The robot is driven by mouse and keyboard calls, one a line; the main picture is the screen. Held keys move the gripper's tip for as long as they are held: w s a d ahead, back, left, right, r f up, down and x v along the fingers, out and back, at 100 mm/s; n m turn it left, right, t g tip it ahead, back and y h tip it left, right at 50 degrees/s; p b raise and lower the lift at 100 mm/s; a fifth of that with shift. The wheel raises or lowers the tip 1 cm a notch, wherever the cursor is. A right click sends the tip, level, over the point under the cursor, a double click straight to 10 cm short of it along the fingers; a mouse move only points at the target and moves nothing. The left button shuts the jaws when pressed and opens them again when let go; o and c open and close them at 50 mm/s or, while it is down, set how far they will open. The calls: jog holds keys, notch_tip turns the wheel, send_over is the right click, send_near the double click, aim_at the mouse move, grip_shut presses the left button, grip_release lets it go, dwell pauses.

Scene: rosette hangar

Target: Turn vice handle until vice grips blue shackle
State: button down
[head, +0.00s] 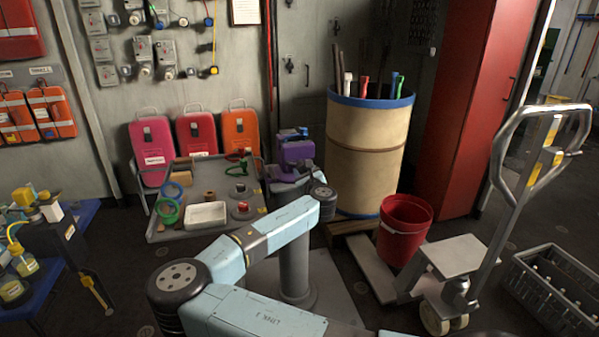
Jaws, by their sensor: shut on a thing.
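The purple vice (297,152) stands on a grey pedestal (294,255) in the middle of the head view. A small blue piece (291,134), which looks like the blue shackle, is at the top of the vice; whether the jaws touch it is too small to tell. My pale blue arm reaches up to the vice from below. My gripper (312,177) is at the near right side of the vice, shut on what seems to be the vice handle. The handle and fingertips are mostly hidden by my dark wrist joint.
A grey table (163,228) with rings, a white tray (205,215) and small parts stands just left of the vice. A large tan drum (367,150) stands close behind on the right. A red bucket (403,230) and pallet truck (452,257) stand right of the arm.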

jog(key=m, duration=0.9)
jog(key=shift+w+m, duration=0.1)
jog(key=shift+m, duration=0.2)
jog(key=m, duration=0.5)
jog(key=shift+a+f, duration=0.1)
jog(key=m, duration=0.4)
jog(key=shift+w+m, duration=0.1)
jog(key=shift+m, duration=0.3)
jog(key=m, duration=0.5)
jog(key=shift+m, duration=0.3)
jog(key=m, duration=0.4)
jog(key=shift+m, duration=0.3)
